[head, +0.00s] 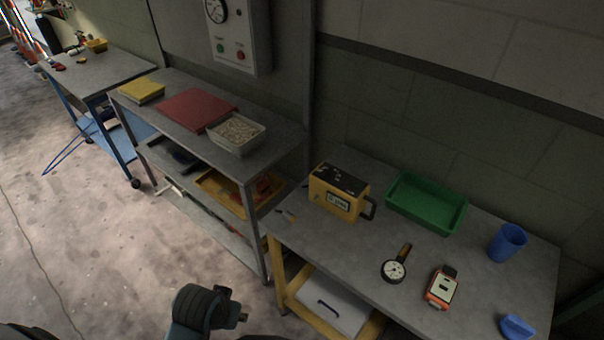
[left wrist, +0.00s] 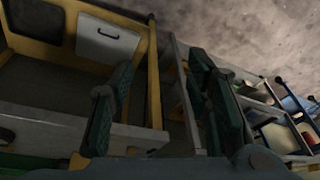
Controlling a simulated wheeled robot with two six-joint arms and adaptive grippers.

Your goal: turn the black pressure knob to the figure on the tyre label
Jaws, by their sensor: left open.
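A grey panel (head: 254,22) hangs on the wall at the top of the head view. It carries a round white gauge (head: 215,10), cut by the frame edge, a green button (head: 220,47) and a red button (head: 240,55). I cannot make out a black pressure knob or a tyre label in either view. My left gripper (left wrist: 162,65) is open and empty in the left wrist view, its fingers spread before the yellow-framed bench. In the head view a dark part of my arm shows at the bottom. My right gripper is not in view.
The near bench (head: 466,260) holds a yellow device (head: 337,192), a green tray (head: 426,203), a dial gauge (head: 394,270), an orange-white handheld device (head: 441,288) and a blue cup (head: 507,242). A grey shelf cart (head: 180,84) stands left. Floor at left is mostly clear.

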